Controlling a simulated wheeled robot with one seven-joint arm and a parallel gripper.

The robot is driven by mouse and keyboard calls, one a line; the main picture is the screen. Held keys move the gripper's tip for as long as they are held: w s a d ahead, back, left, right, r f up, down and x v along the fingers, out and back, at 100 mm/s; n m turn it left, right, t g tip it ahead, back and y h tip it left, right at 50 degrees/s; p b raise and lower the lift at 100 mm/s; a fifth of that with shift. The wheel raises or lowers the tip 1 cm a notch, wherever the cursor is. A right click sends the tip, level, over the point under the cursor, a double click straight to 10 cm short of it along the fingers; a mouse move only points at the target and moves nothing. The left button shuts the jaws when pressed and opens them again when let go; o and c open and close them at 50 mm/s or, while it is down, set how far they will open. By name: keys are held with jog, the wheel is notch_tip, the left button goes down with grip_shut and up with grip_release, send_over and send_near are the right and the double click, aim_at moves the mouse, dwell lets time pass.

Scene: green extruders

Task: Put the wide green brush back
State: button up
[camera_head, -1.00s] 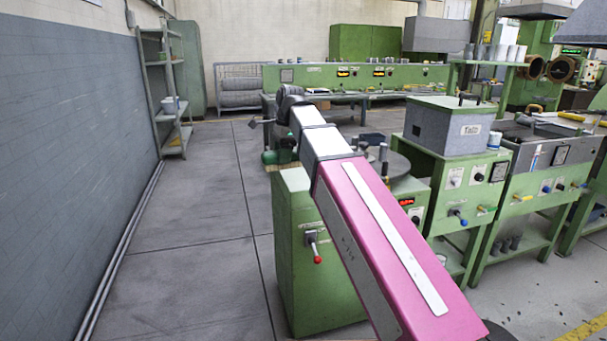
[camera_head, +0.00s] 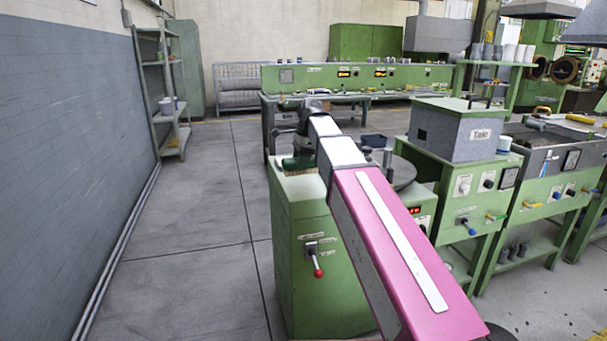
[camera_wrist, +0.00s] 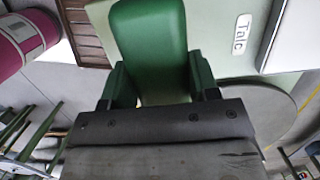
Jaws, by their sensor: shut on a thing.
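The wide green brush (camera_wrist: 150,38) is between the fingers of my gripper (camera_wrist: 161,82), which is shut on it in the wrist view. In the head view the green brush (camera_head: 299,164) shows below the dark end of my arm, with pale bristles on its underside. It is over the top of the green cabinet (camera_head: 322,265) with the red-knobbed lever. I cannot tell whether the bristles touch the cabinet top. My arm hides part of the cabinet top and most of the gripper in the head view.
A grey round plate (camera_head: 402,172) is right of my arm. A green bench (camera_head: 355,80) is behind. The floor at left is free, up to the shelf (camera_head: 168,100).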

aim_at(303, 173)
jog(key=shift+w+d+f, duration=0.45)
jog(key=shift+w+d, duration=0.05)
jog(key=shift+d+x, duration=0.2)
jog(key=shift+x, duration=0.8)
jog(key=shift+d+x, duration=0.2)
jog(key=shift+x, duration=0.75)
jog(key=shift+w+f, duration=0.1)
jog(key=shift+f, duration=0.05)
jog(key=o, duration=1.2)
jog(key=v, duration=1.2)
jog(key=shift+a, duration=0.1)
